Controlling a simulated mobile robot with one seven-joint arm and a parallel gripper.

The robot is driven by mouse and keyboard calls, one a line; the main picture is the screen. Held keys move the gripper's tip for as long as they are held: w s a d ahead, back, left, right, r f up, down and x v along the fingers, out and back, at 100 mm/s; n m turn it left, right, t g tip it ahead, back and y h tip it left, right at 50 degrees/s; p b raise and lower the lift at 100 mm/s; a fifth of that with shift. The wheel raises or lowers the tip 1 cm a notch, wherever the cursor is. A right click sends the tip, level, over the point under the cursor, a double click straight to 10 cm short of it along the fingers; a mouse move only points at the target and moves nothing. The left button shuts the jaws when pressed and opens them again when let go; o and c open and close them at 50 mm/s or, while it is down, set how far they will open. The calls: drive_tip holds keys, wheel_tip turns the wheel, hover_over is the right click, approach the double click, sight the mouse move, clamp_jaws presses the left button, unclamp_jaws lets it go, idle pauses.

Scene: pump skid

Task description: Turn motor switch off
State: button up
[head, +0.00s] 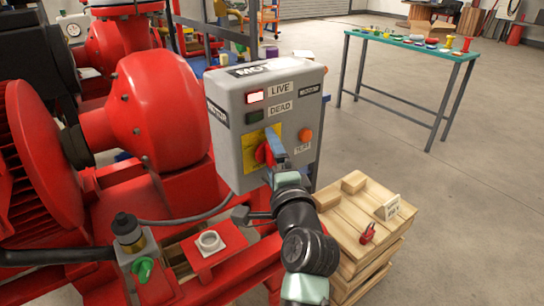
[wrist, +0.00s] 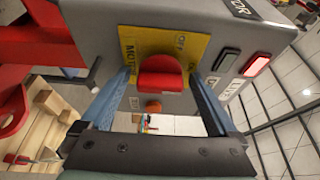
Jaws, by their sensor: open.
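The motor switch is a red knob (head: 263,153) on a yellow plate (head: 250,152) on the front of a grey control box (head: 225,150). In the wrist view the red knob (wrist: 160,75) sits between my two blue fingers, with the yellow plate (wrist: 190,45) lettered MOTOR and OFF behind it. My gripper (head: 274,150) is open around the knob, with a gap visible on each side in the wrist view (wrist: 160,82). The LIVE lamp (head: 255,97) is lit; the DEAD lamp (head: 254,117) is dark. In the head view my fingers partly hide the knob.
An orange button (head: 305,134) marked TEST is right of the switch. Red pump machinery (head: 150,110) fills the left. A wooden pallet stack (head: 350,240) with a red padlock (head: 368,232) and a tag stands below right. Open floor lies towards the green-topped table (head: 415,45).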

drive_tip(key=c, duration=1.4)
drive_tip(key=shift+f, duration=0.1)
